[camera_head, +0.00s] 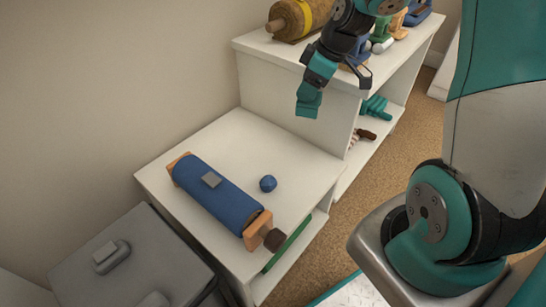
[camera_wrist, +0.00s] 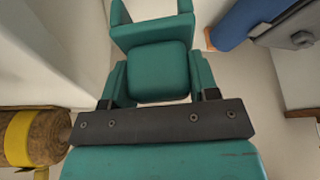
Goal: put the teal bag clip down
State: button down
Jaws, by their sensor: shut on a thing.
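My gripper (camera_head: 311,84) is shut on the teal bag clip (camera_head: 307,103) and holds it in the air, in front of the taller shelf's end face and above the lower white top. In the wrist view my gripper (camera_wrist: 158,88) has the teal bag clip (camera_wrist: 152,32) between its fingers, with the clip reaching out past them. The similar teal colours make the exact contact hard to see.
The lower white top (camera_head: 238,134) carries a blue roller with orange ends (camera_head: 215,193) and a blue ball (camera_head: 268,183). Its back part is clear. A brown roll with a yellow band (camera_head: 297,18) and several small items stand on the taller shelf (camera_head: 265,44). A grey box (camera_head: 140,275) stands lower left.

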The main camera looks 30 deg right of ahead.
notch_tip(320, 180, down, 20)
jog(key=b, duration=0.6)
jog(key=shift+r, duration=0.25)
jog(key=shift+c, duration=1.9)
grip_release()
